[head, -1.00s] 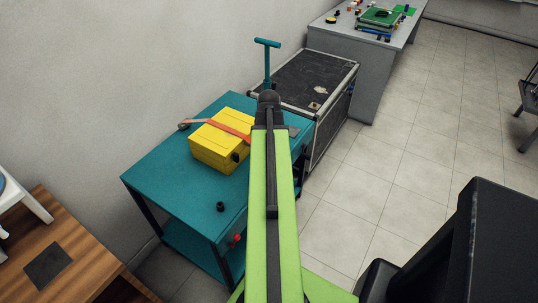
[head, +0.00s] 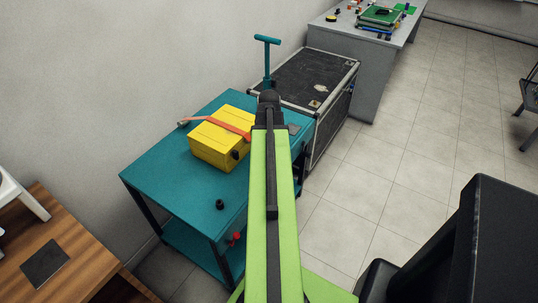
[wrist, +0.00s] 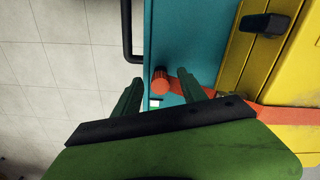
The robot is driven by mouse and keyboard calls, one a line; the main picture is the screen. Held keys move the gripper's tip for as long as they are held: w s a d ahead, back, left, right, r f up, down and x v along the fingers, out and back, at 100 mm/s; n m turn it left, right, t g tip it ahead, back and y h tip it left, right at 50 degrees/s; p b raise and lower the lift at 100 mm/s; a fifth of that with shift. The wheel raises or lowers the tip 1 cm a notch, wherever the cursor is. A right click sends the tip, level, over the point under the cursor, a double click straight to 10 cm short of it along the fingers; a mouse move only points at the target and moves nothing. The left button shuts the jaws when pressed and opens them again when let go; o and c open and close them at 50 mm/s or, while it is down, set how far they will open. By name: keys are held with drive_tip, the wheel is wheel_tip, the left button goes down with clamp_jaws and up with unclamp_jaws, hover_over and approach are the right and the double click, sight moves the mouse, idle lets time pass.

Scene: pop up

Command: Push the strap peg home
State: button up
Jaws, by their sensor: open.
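The yellow box (head: 218,150) sits on the teal cart (head: 172,160) with an orange strap (head: 222,125) across its top. In the wrist view the strap (wrist: 285,115) leaves the yellow box (wrist: 300,75) and runs left behind my right finger. A round orange-red peg (wrist: 160,80) shows near the cart's edge, between my fingertips in the picture. My gripper (wrist: 160,88) is open, with its green fingers apart on either side of the peg. I cannot tell whether either finger touches it, or how deep the peg sits. In the head view my arm hides the gripper and peg.
A black knob-like piece (head: 220,204) stands on the cart's near part. A red knob (head: 236,238) is on its near side. A black case (head: 305,80) stands behind the cart, and a grey table (head: 350,45) beyond.

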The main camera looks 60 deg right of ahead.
drive_tip(key=shift+r, duration=0.1)
wheel_tip(320, 180, up, 17)
drive_tip(key=p, duration=1.7)
drive_tip(key=shift+r, duration=0.1)
